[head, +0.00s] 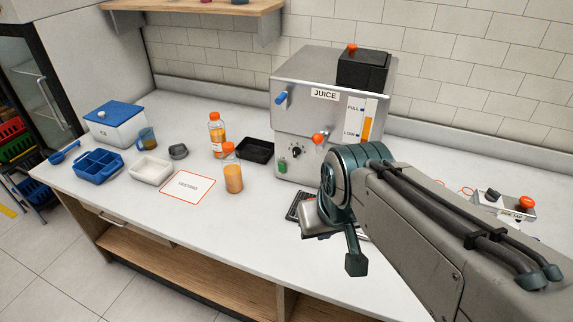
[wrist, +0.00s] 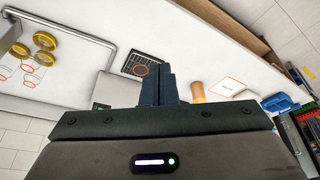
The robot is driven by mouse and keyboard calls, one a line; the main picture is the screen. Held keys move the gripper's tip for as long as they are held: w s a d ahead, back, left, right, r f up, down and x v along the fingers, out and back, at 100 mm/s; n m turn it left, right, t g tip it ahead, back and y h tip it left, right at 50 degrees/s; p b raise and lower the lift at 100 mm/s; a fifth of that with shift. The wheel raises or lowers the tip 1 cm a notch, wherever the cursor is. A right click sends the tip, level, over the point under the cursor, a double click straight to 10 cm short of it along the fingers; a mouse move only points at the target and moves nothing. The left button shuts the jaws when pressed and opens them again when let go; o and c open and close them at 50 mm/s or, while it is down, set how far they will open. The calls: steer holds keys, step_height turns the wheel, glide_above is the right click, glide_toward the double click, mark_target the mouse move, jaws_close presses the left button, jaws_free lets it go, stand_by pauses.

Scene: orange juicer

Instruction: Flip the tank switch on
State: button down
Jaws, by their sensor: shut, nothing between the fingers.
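The silver juicer (head: 305,120) stands against the back wall with a JUICE label. On its front are a blue lever (head: 281,98), a black dial (head: 295,152), a green button (head: 282,167) and an orange knob (head: 319,138). A small box (head: 510,207) with a black and an orange knob sits at right. No control is labelled as the tank switch, so I cannot tell which it is. My gripper (wrist: 158,84) is shut and empty in the wrist view, above the counter. In the head view my arm hides part of the juicer's front right and the counter below.
A black grid (wrist: 145,64) lies on the counter. The front left counter is clear.

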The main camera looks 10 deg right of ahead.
steer(key=shift+s, duration=0.1)
steer(key=w+d+f+n+h+b, duration=0.1)
steer(key=w+f+n+h+b, duration=0.1)
steer(key=w+f+n+b, duration=0.4)
steer(key=w+d+f+n+t+h+b, duration=0.15)
steer(key=w+n, duration=0.25)
steer(key=w, duration=0.4)
steer(key=w+d+f+n+h+b, duration=0.1)
steer(key=w+f+n+h+b, duration=0.15)
steer(key=w+f+n, duration=0.35)
steer(key=w+a+f+n+t+b, duration=0.2)
steer(key=w+a+f+n+b, duration=0.1)
steer(key=w, duration=0.5)
steer(key=w+a+f+n+t+b, duration=0.3)
steer(key=w+a+f+n, duration=0.3)
steer(key=w+n, duration=0.3)
steer(key=shift+w+a+n+h+b, duration=0.15)
steer(key=shift+a+n+h+b, duration=0.25)
steer(key=shift+a+n, duration=0.25)
glide_toward(282, 168)
steer(key=f, duration=0.3)
steer(key=shift+w+d+f, duration=0.15)
steer(key=shift+w+d, duration=0.15)
steer(key=shift+d, duration=0.05)
steer(key=shift+w+d+r+p, duration=0.25)
steer(key=shift+w+d+p, duration=0.25)
steer(key=shift+w, duration=0.35)
steer(key=shift+w+d+r+p, duration=0.3)
steer(key=shift+w+d, duration=0.3)
steer(key=shift+w, duration=0.25)
